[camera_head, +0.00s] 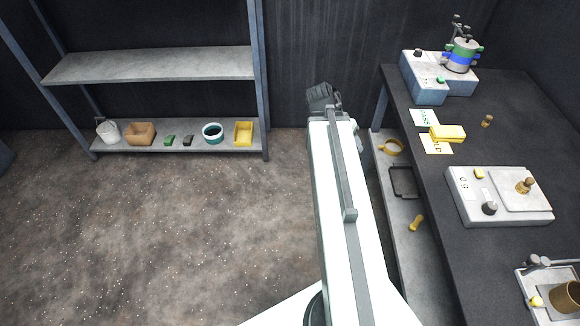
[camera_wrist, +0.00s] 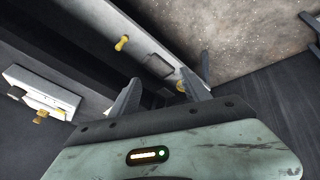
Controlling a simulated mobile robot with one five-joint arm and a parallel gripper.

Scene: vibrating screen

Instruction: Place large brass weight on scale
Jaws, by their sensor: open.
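The scale (camera_head: 462,208) is a pale box with a dark knob and a square pan on the dark bench at the right. A brass weight (camera_head: 525,186) with a knobbed top stands upright on its pan. A smaller-looking brass weight (camera_head: 487,121) stands on the bench farther back. The frames do not settle which is the large one. My gripper (camera_head: 322,95) is out beyond the bench's left side, away from both weights. In the wrist view its fingers (camera_wrist: 160,78) are apart with nothing held between them.
A shelf rack (camera_head: 150,66) stands left; the floor between is clear.

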